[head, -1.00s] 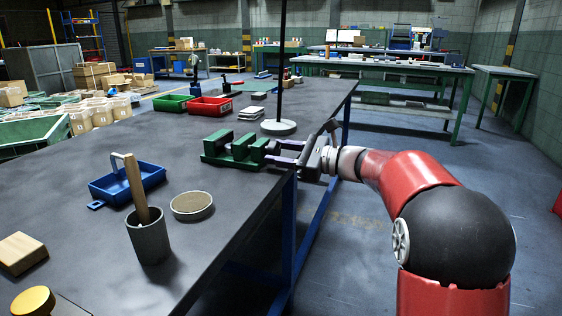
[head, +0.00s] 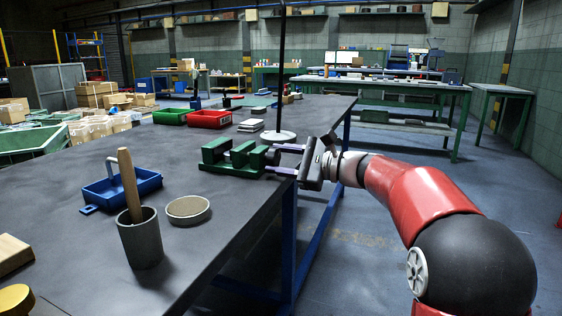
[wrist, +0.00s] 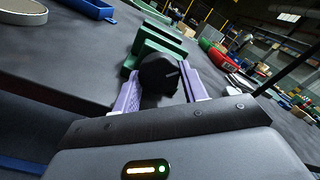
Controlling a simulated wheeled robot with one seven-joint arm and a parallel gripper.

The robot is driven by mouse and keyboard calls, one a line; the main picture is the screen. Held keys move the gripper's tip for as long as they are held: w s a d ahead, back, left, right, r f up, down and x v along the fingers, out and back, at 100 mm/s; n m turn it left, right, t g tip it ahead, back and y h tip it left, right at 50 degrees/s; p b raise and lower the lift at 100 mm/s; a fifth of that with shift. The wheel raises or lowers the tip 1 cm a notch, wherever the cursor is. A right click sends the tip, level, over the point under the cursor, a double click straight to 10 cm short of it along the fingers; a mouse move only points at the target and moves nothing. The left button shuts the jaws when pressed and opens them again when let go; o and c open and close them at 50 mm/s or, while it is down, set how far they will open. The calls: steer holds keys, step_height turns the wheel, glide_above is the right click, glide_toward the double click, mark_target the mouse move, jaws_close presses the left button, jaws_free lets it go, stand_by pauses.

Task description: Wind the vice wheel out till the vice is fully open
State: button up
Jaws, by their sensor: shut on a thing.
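The green vice (head: 217,168) stands near the right edge of the dark workbench (head: 85,245). It also shows in the wrist view (wrist: 150,42), beyond my fingers. Its upright green blocks have a visible gap between them. The dark vice wheel (wrist: 157,74) is on the side facing my gripper. My gripper (head: 271,158) reaches in from the right, over the bench edge, with one pale purple finger on each side of the wheel. It is shut on the wheel. In the head view the wheel is small and partly hidden by the fingers.
A thin pole on a round white base (head: 278,137) rises close behind my gripper. A red bin (head: 209,119) and a green bin (head: 170,117) stand farther back. A blue tray (head: 145,184), a round dish (head: 188,208) and a grey cup (head: 140,243) are nearer.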

steer(key=o, duration=1)
steer(key=shift+f, duration=0.1)
